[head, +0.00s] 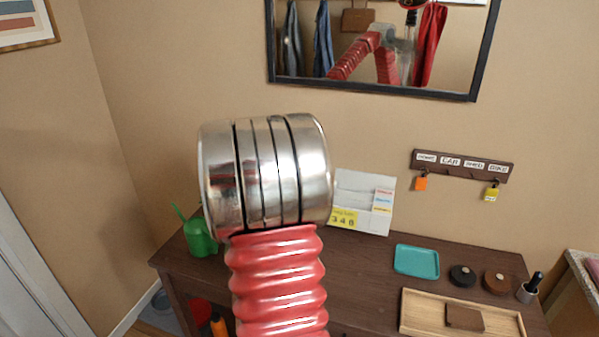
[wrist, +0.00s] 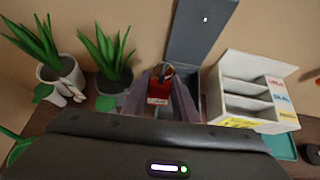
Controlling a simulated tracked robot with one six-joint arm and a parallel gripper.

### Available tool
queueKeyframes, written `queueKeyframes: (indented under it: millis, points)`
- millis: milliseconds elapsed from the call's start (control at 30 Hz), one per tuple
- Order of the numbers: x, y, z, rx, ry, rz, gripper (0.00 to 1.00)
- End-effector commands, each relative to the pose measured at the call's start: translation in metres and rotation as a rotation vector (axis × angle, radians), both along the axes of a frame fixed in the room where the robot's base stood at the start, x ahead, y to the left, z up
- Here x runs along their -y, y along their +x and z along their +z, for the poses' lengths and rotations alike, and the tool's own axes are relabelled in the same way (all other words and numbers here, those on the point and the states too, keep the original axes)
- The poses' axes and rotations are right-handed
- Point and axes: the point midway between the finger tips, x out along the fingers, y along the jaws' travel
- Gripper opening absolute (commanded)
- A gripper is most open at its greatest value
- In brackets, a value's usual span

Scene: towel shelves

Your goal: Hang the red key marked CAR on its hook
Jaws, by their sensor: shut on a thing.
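In the wrist view my gripper (wrist: 161,84) is shut on a red key tag (wrist: 160,88) with a small white label and a metal ring at its top. The label is too small to read surely. In the head view my arm hides the gripper and tag. The dark wooden key rack (head: 493,173) is on the wall at the right, with several white labels. The CAR label (head: 450,161) is second from the left, and the hook below it looks empty. An orange tag (head: 421,184) hangs at the left end and a yellow tag (head: 490,194) at the right end.
Below the rack, the dark table (head: 360,260) bears a teal tray (head: 416,262), round dark items and a wooden tray (head: 412,318). A white organizer (head: 350,190) stands mid-table. The wrist view shows an open grey box (wrist: 203,35) and potted plants (wrist: 108,60). A mirror (head: 375,90) hangs above.

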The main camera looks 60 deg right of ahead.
Motion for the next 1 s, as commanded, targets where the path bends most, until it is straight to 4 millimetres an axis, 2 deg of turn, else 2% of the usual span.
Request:
queueKeyframes:
  millis: [33, 100, 267, 1000]
  points:
    - [0.015, -0.014, 0.005, 0.002, 0.004, -0.025, 0.05]
    - [0.030, -0.029, 0.010, 0.000, 0.009, -0.048, 0.05]
    - [0.047, -0.047, 0.016, -0.004, 0.019, -0.072, 0.05]
    - [0.056, -0.047, 0.017, -0.006, 0.020, -0.073, 0.05]
